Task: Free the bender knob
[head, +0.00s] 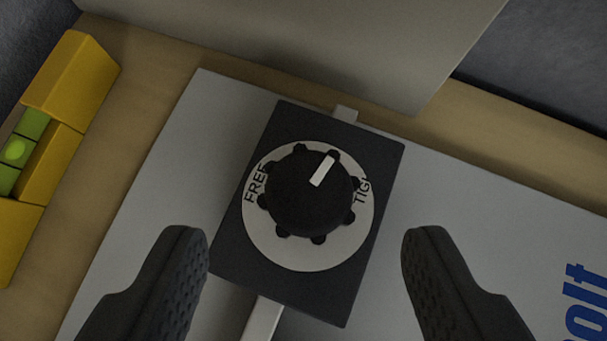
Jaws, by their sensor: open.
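The bender knob (309,194) is black, round and lobed, with a white pointer line on top. It sits on a round pale dial (280,246) fixed to a dark rectangular block (330,300). The dial reads "FREE" at the left and "TIG...", partly hidden by the knob, at the right. The white line points up and slightly right, between the two words. My gripper (305,250) is open, with one dark finger on each side of the block's near part. The fingers appear apart from the knob.
A light grey plate (160,210) with blue lettering at the right lies under the block. A grey panel (300,40) stands behind it. A yellow level (75,75) with a green vial lies at the left on a tan surface (150,60).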

